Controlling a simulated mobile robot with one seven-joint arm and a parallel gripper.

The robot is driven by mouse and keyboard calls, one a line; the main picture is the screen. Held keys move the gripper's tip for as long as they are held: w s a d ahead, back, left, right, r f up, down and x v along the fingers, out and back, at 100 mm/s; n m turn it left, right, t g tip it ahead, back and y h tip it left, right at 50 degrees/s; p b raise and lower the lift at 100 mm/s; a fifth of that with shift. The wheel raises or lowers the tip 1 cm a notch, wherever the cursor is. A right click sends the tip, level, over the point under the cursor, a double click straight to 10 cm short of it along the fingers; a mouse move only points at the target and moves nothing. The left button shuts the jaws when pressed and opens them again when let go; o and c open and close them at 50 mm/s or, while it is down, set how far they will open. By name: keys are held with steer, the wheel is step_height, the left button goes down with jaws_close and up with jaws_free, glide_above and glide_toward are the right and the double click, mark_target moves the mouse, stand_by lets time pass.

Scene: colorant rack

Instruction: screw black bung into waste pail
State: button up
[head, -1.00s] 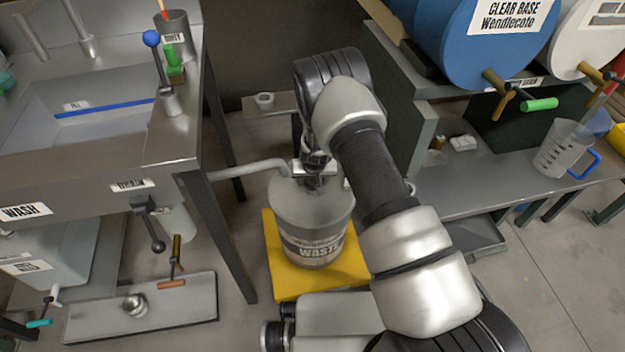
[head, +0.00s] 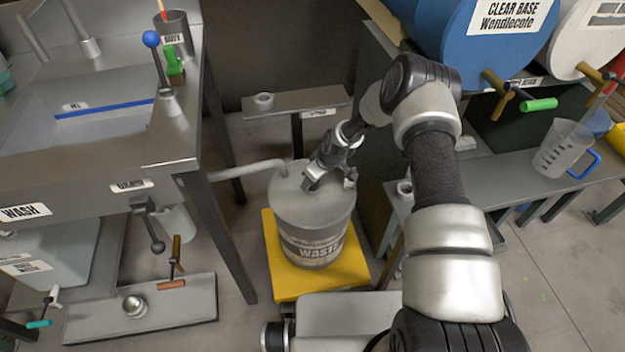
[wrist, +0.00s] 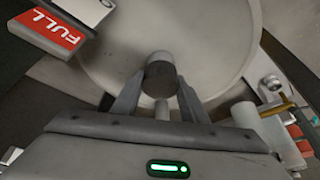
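The waste pail (head: 318,215) is a grey drum with a WASTE label, upright on a yellow base. A bent pipe meets its top at the left. My gripper (head: 308,183) is low over the pail's top, with its wrist tilted to the right. In the wrist view, my gripper (wrist: 160,82) has its two fingers closed against the sides of a dark short cylinder, which looks like the black bung (wrist: 160,72). The pale round pail top (wrist: 215,50) lies beyond it. The head view hides the bung, and I cannot tell whether it sits in an opening.
A yellow base (head: 285,285) supports the pail. The steel sink bench (head: 95,185) stands left. A small stand (head: 300,101) holding a ring is behind. A shelf with a clear jug (head: 562,147) and the blue drum (head: 480,40) are right. A red FULL sign (wrist: 55,30) is close in the wrist view.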

steer(key=shift+o, duration=0.2)
steer(key=shift+a+r+m, duration=0.1)
steer(key=shift+m, duration=0.6)
steer(key=m+t+h, duration=0.1)
steer(key=m+h, duration=0.1)
steer(key=m, duration=0.2)
steer(key=shift+m, duration=0.4)
steer(key=m+h, duration=0.1)
steer(key=m, duration=0.3)
steer(key=shift+a+h, duration=0.1)
steer(key=shift+h, duration=0.3)
steer(key=m+h, duration=0.1)
steer(key=m, duration=0.2)
steer(key=shift+m, duration=0.3)
steer(key=shift+c, duration=0.2)
steer(key=shift+f, duration=0.2)
steer(key=o, duration=1)
steer(key=shift+c, duration=0.2)
steer(key=shift+o, duration=0.2)
steer(key=shift+d, duration=0.25)
